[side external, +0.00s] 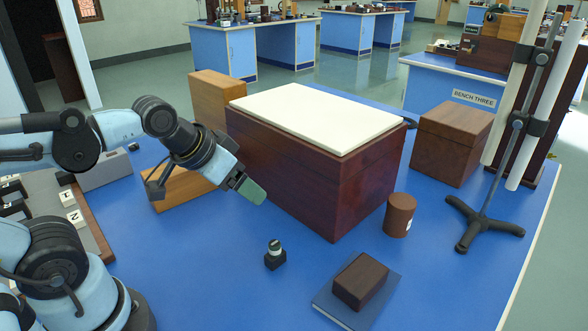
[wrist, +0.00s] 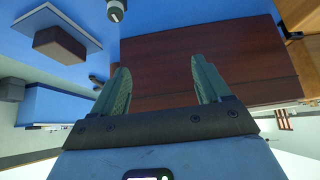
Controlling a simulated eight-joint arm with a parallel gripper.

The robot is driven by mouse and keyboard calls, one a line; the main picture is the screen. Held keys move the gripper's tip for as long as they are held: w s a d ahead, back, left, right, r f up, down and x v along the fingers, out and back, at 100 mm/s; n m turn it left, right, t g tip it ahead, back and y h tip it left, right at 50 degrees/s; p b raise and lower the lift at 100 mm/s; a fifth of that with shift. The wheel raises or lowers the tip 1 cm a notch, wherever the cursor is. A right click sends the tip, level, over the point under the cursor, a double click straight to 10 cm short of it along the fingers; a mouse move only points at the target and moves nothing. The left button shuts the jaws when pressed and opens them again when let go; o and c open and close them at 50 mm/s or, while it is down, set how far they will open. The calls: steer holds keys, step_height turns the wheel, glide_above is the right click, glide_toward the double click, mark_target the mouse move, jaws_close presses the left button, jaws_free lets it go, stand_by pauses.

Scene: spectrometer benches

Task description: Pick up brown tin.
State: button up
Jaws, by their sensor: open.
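The brown tin (side external: 399,215) is a short upright cylinder with a small white label low on its side. In the side external view it stands on the blue bench just right of the large dark wooden box's near corner. I cannot make it out in the wrist view. My gripper (side external: 252,190) is left of the tin, in front of the large box's left part and above the bench, well apart from the tin. In the wrist view my gripper (wrist: 161,82) has its two green fingers spread, with nothing between them but the wooden box face beyond.
The large box (side external: 340,185) with a cream top fills the bench middle. A small black device (side external: 275,257) and a blue book (side external: 330,307) bearing a dark block (side external: 361,281) lie in front. A tripod stand (side external: 484,225) and wooden box (side external: 450,145) are at right. Bare bench surrounds the tin's front.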

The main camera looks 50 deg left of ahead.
mark_target(401, 203)
step_height(401, 203, up, 10)
steer(key=w+d+m+y, duration=0.3)
steer(key=w+d+m, duration=0.3)
steer(key=w+m, duration=0.7)
steer(key=w+d+m+t+y, duration=0.1)
steer(key=w+d+m+t, duration=0.15)
steer(key=d+m, duration=0.6)
steer(key=w+d+m+t+y, duration=0.15)
steer(key=w+d+m, duration=0.25)
steer(key=d+m, duration=0.4)
step_height(401, 203, down, 17)
steer(key=m+t, duration=0.1)
steer(key=m, duration=0.1)
steer(key=x, duration=1.2)
steer(key=shift+w+a, duration=0.2)
steer(key=shift+a, duration=0.15)
steer(key=shift+c, duration=0.2)
